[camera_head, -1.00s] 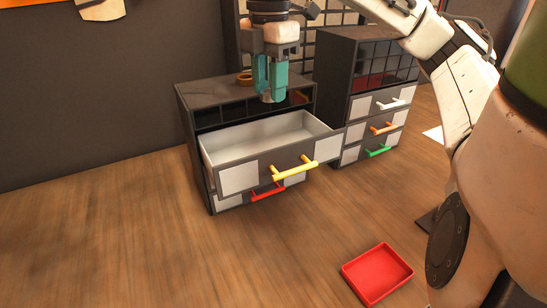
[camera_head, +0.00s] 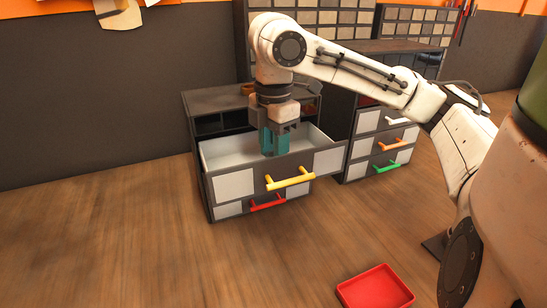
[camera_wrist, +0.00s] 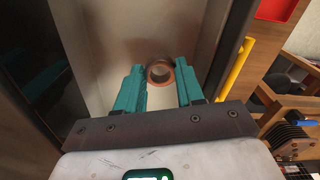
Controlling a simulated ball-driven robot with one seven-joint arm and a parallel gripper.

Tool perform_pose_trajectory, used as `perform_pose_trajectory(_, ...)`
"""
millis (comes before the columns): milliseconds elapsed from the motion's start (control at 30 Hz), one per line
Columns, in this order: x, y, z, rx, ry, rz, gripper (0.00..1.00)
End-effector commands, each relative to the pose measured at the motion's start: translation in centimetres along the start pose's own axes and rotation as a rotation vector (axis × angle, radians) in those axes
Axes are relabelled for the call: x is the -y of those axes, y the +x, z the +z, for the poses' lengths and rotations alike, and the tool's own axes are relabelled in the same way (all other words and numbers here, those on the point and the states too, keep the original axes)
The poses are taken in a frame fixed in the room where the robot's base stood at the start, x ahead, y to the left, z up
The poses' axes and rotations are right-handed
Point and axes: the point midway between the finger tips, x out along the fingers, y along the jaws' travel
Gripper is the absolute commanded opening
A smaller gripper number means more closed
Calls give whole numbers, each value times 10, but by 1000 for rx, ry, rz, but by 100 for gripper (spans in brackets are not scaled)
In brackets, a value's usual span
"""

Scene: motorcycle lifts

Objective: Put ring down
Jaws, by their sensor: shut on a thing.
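My gripper (camera_head: 270,152) points down, with its teal fingers inside the open top drawer (camera_head: 222,150) of the left cabinet. In the wrist view my gripper (camera_wrist: 160,74) is shut on a brown ring (camera_wrist: 160,62), held between the two fingertips. The pale drawer floor (camera_wrist: 120,25) lies below the ring. I cannot tell whether the ring touches that floor. The ring is hidden in the head view. The drawer has a yellow handle (camera_head: 290,179), which also shows in the wrist view (camera_wrist: 234,68).
A small orange-brown object (camera_head: 247,89) sits on the cabinet top (camera_head: 215,98). A shut drawer with a red handle (camera_head: 267,203) is below. A second cabinet (camera_head: 360,147) stands close on the right. A red tray (camera_head: 376,288) lies on the floor. The front left floor is clear.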

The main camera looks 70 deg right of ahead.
Motion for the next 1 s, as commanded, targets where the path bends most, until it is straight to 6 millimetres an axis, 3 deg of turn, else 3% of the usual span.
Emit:
perform_pose_trajectory(200,0,24,0,0,0,-1,6)
perform_pose_trajectory(567,0,28,0,-1,0,-1,6)
perform_pose_trajectory(600,0,28,0,-1,0,-1,38)
perform_pose_trajectory(700,0,27,0,0,0,0,48)
perform_pose_trajectory(1000,0,24,0,0,0,0,48)
